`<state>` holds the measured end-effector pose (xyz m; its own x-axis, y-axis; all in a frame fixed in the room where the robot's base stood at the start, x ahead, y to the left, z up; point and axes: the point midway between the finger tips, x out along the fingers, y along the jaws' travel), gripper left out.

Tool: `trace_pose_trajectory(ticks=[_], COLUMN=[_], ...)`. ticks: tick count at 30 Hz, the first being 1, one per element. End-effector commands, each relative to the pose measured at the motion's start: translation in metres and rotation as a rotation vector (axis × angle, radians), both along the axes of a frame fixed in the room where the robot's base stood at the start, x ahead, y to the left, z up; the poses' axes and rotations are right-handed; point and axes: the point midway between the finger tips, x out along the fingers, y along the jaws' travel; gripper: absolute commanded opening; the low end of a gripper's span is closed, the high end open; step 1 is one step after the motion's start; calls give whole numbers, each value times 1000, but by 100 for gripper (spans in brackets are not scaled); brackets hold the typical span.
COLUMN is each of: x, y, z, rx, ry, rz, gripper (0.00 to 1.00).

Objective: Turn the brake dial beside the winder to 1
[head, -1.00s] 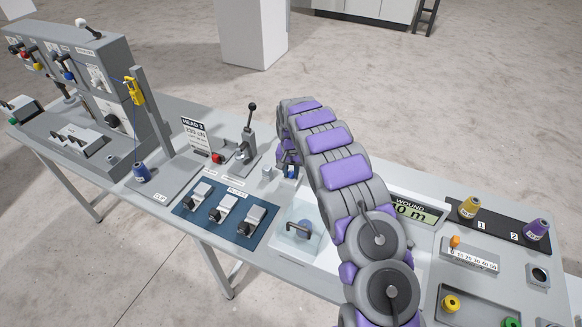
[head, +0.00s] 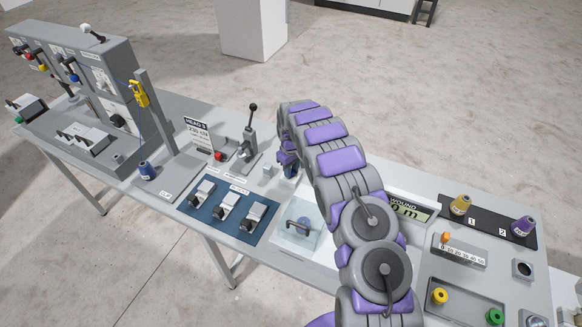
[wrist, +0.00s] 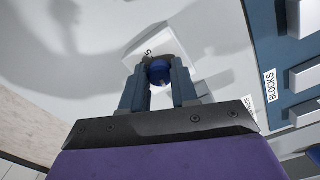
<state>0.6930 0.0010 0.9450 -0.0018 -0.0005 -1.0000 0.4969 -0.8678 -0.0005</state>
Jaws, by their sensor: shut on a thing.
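The brake dial shows in the wrist view as a round blue knob (wrist: 159,73) on a pale square plate with a printed mark like a 5 at its upper edge. My gripper (wrist: 160,82) has one finger on each side of the knob and is shut on it. The dial's pointer and most of its scale are hidden by the fingers, so I cannot tell its setting. In the head view my gripper (head: 290,170) points down at the bench right of the lever, and my arm covers much of the winder area.
A lever with a black ball (head: 252,107) stands left of my gripper. A blue panel of switch blocks (head: 217,237) and a clear-covered box (head: 283,240) lie nearer. A WOUND display (head: 425,212), partly covered, and yellow and purple spools (head: 461,204) are at right.

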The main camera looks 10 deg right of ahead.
Motion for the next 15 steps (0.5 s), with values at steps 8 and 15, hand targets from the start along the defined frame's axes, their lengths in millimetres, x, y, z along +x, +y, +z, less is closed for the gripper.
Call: trace_pose_trajectory(ticks=[8,15], x=[4,4], y=[0,0], z=[3,3], rx=[1,1], ry=[-11,-11], rz=[128,171], gripper=[0,0])
